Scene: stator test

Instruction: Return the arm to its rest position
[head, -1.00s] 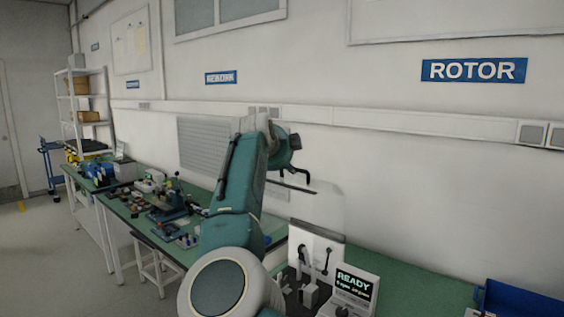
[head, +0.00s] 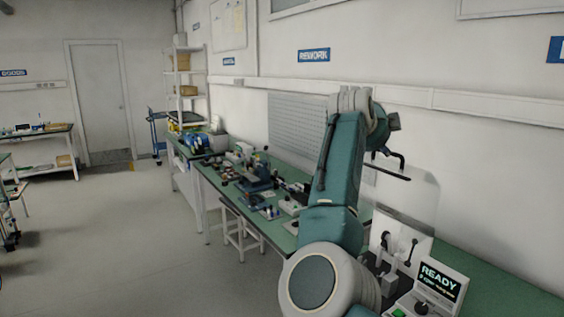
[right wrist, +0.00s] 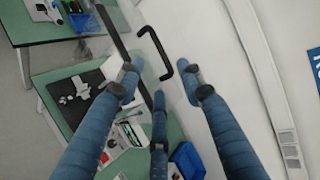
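My right arm (head: 335,185) rises in the head view, bent, in front of the wall and above the bench with the test station. Its hand end is at the upper right, next to the dark handle (head: 386,160) of a clear panel; the fingers are hard to make out there. In the right wrist view, the blue fingers of my right gripper (right wrist: 164,88) are spread apart with nothing between them. The black handle (right wrist: 154,52) shows just beyond the fingertips, apart from them in the picture. My left gripper is not in view.
A READY screen (head: 438,284) stands on the green bench below my arm. A blue bin (right wrist: 188,160) shows in the right wrist view. A stool (head: 240,232) stands by the farther bench with several tools. Open floor (head: 130,235) lies to the left.

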